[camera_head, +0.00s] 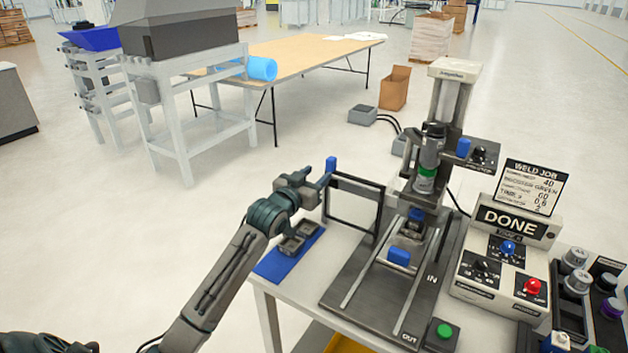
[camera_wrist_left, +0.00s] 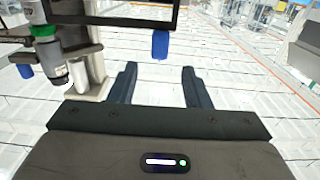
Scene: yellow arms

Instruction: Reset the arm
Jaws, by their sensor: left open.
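My left arm comes in from the lower left. Its left gripper (camera_wrist_left: 159,70) is open in the left wrist view, with two dark fingers spread and nothing between them. In the head view the left gripper (camera_head: 318,180) is above the front left of the welding bench, close to a dark frame (camera_head: 357,180). A blue handle (camera_wrist_left: 160,44) on that frame shows just past the fingertips in the wrist view. The handle (camera_head: 331,164) also shows in the head view. My right gripper is not in view.
A blue mat (camera_head: 277,264) with grey metal parts (camera_head: 298,238) lies below the left gripper. A welding press (camera_head: 437,130) with rails stands to the right. A control box (camera_head: 510,255) reads DONE. Open floor (camera_head: 120,240) lies to the left.

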